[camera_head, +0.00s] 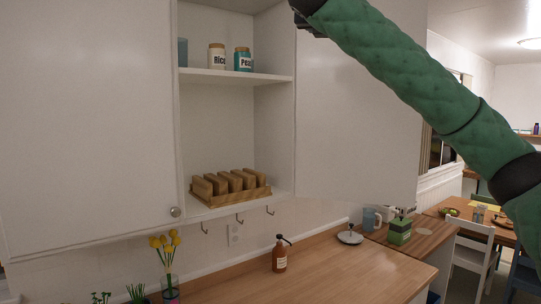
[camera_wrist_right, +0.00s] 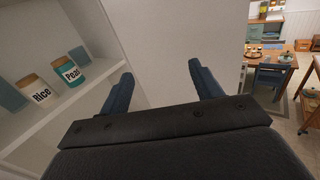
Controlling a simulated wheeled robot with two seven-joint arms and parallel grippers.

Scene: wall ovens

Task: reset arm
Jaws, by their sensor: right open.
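My right arm, in a green quilted sleeve, comes in from the right of the head view and reaches up to the top middle, where only the dark wrist end shows at the picture's edge. In the right wrist view my right gripper (camera_wrist_right: 163,82) is open, its two blue fingers apart with nothing between them. It is in front of a white cabinet panel, with the open shelf to its left. My left gripper is not in either view.
The open cabinet holds a Rice jar (camera_head: 217,56), a teal jar (camera_head: 243,60) and a wooden rack (camera_head: 232,198). The cabinet door (camera_head: 352,120) is close by. A pump bottle (camera_head: 279,255) and yellow flowers (camera_head: 165,245) stand on the counter (camera_head: 335,275), otherwise mostly clear.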

